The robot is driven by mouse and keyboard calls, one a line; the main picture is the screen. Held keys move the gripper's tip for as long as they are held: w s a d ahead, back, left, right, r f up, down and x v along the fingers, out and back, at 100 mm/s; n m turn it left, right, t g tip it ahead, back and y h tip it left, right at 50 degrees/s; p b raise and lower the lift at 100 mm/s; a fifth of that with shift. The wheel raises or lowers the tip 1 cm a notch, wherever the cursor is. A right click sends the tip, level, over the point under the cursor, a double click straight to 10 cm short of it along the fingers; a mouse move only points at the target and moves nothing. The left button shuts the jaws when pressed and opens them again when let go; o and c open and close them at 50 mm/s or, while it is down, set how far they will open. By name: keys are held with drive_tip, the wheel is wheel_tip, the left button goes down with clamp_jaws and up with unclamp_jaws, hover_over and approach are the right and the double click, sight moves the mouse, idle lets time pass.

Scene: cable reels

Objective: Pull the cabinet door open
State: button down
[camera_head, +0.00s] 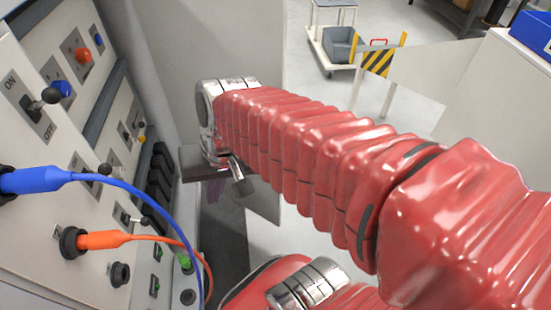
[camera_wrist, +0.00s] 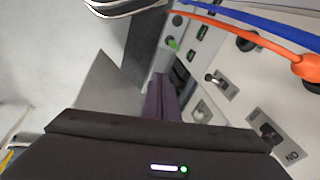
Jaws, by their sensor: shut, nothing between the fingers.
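A plain light-grey panel, which looks like the cabinet door (camera_head: 255,50), stands upright behind my arm in the head view, at an angle to the control panel. Its lower corner shows below my arm, and a grey panel, probably the same door (camera_wrist: 108,88), is left of the fingers in the wrist view. In the wrist view the gripper's fingers (camera_wrist: 161,85) are together and empty. I see no handle, and I cannot tell whether the fingers touch the door.
The control panel (camera_head: 30,140) with switches and knobs fills the left. A blue cable (camera_head: 130,188) and an orange cable (camera_head: 105,240) loop out from it near my gripper. A white cart with a grey bin (camera_head: 342,45) stands far back. Open floor lies beyond the door.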

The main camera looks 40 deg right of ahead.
drive_tip(key=w+d+f+m+t+y, duration=0.2)
drive_tip(key=w+d+f+m+y, duration=0.4)
drive_tip(key=m, duration=0.6)
drive_tip(key=w+d+f+m+t+y, duration=0.25)
drive_tip(key=f+m+y, duration=0.35)
drive_tip(key=m, duration=0.7)
drive_tip(key=s+d+f+m+t+h, duration=0.3)
drive_tip(key=d+f+m+t+h, duration=0.7)
drive_tip(key=d+f+m, duration=0.8)
drive_tip(key=d+m+h, duration=0.2)
drive_tip(key=d+m, duration=0.1)
drive_tip(key=m, duration=0.2)
drive_tip(key=shift+t, duration=0.35)
drive_tip(key=shift+w, duration=0.1)
